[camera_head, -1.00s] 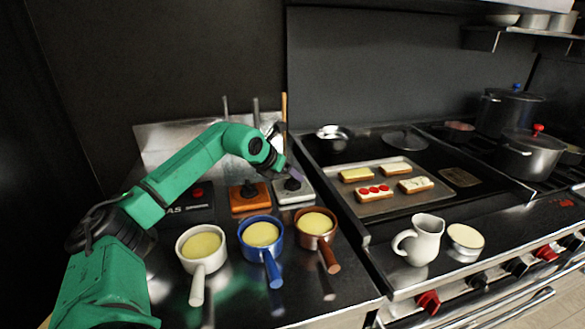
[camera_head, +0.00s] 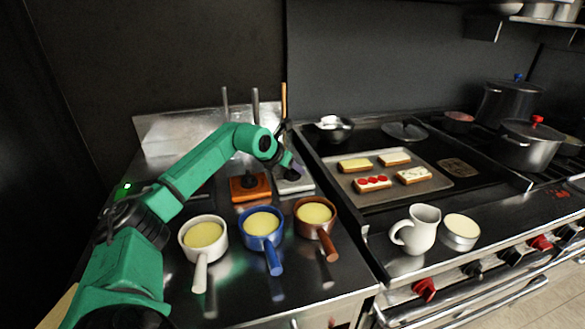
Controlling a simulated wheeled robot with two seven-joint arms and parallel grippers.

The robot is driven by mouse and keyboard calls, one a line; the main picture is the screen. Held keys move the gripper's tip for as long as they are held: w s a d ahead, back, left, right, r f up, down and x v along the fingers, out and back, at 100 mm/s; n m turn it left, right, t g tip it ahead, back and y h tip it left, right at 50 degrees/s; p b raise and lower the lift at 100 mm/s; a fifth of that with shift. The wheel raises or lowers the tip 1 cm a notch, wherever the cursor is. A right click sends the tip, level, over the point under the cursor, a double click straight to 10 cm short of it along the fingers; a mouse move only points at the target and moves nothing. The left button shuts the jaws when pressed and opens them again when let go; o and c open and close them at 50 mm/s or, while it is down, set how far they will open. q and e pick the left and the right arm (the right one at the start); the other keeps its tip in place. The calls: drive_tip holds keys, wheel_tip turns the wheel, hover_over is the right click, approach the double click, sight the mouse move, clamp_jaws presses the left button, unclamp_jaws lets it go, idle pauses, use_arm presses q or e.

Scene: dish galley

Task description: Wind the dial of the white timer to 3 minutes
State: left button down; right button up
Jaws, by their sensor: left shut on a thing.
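The white timer (camera_head: 302,185) sits on the steel counter behind the brown-handled pan. My left gripper (camera_head: 292,172) points down over its top and is shut on the timer's dark dial. The gripper and wrist hide most of the dial, and its marks are too small to read. The orange timer (camera_head: 239,193) with a dark knob stands just left of the white one, apart from my gripper. My right gripper is not in view.
A white pan (camera_head: 201,256), a blue pan (camera_head: 272,257) and a brown pan (camera_head: 326,243) stand close in front of the timers. Upright rods rise behind them. A tray (camera_head: 432,191) of toasts, a white jug (camera_head: 420,230) and a cup (camera_head: 459,240) are at right.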

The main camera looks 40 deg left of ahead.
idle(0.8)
use_arm(q)
drive_tip(key=shift+c, duration=2)
unclamp_jaws()
drive_tip(key=shift+s, duration=0.1)
drive_tip(key=shift+r, duration=0.1)
drive_tip(key=b+v, duration=0.6)
drive_tip(key=v, duration=0.8)
drive_tip(key=shift+s+r, duration=0.15)
